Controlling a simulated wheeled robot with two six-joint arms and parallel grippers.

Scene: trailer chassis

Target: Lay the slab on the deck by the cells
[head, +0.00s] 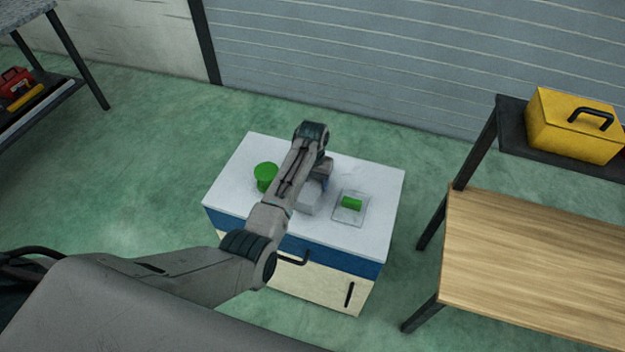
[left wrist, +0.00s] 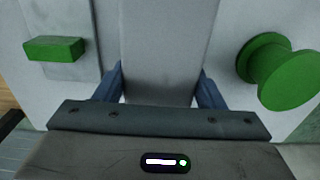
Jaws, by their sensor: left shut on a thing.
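My left gripper (left wrist: 162,88) is shut on a grey slab (left wrist: 168,45), whose sides lie between the two blue fingers in the left wrist view. In the head view the slab (head: 308,200) shows partly below my left gripper (head: 323,182), over the white cabinet top (head: 245,152). I cannot tell if the slab touches the top. A green block (head: 352,203) lies on a thin grey plate (head: 348,219) right of the slab. A green spool-shaped piece (head: 265,176) stands to its left. Nothing is clearly recognisable as cells. My right gripper is out of view.
The cabinet has a blue drawer (head: 345,261) and a cream door (head: 320,288). A wooden table (head: 540,265) stands at right, with a yellow toolbox (head: 570,125) on a dark shelf behind. A dark rack (head: 60,85) is far left. Green floor lies between.

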